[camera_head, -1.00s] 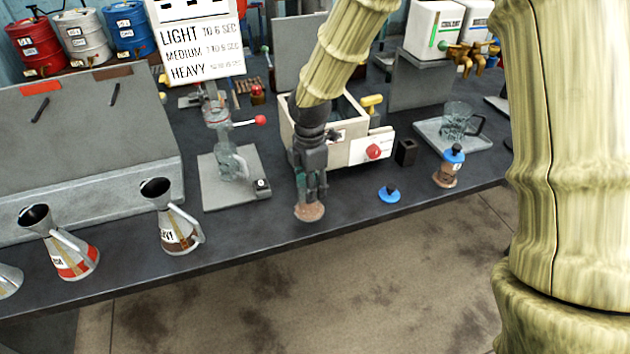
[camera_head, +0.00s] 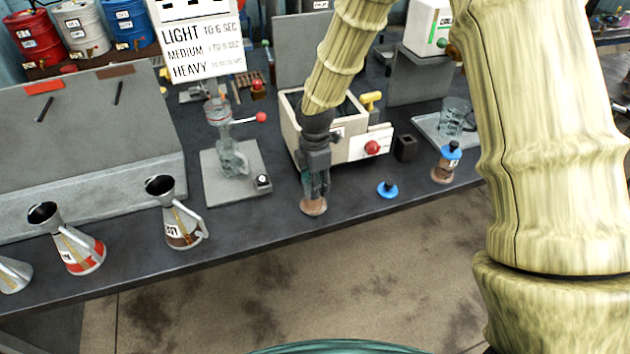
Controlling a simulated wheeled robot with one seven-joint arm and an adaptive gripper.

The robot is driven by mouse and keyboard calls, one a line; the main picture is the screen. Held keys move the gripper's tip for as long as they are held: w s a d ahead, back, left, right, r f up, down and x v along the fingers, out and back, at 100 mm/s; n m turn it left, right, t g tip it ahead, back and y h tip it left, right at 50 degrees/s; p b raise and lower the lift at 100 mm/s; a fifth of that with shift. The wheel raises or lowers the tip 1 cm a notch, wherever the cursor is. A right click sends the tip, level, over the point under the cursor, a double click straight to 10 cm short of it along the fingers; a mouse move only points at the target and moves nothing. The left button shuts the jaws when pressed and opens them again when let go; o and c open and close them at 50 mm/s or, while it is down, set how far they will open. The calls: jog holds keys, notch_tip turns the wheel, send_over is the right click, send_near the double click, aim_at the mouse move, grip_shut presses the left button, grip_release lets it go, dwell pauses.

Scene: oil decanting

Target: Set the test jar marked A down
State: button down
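My gripper (camera_head: 314,178) points down near the front edge of the dark bench, in front of the cream box. Its fingers are closed around a small jar (camera_head: 313,207). Only the jar's rust-brown lower part shows below the fingertips, at or just above the bench top; I cannot tell whether it touches. The fingers hide the rest, and no letter A is legible. A loose blue lid (camera_head: 388,190) lies on the bench to the right. A similar jar (camera_head: 446,164) with a blue top and brown contents stands farther right.
A grey stand with a glass vessel (camera_head: 232,160) is left of my gripper. The cream box (camera_head: 345,150) with a red knob is close behind. Metal pouring cans (camera_head: 183,225) stand at left. A dark square holder (camera_head: 405,148) is at right. Bench is clear between jar and lid.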

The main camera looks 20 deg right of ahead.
jog(key=shift+f, duration=0.1)
jog(key=c, duration=0.7)
grip_release()
jog(key=shift+c, duration=0.2)
notch_tip(320, 180, up, 12)
jog(key=b, duration=0.4)
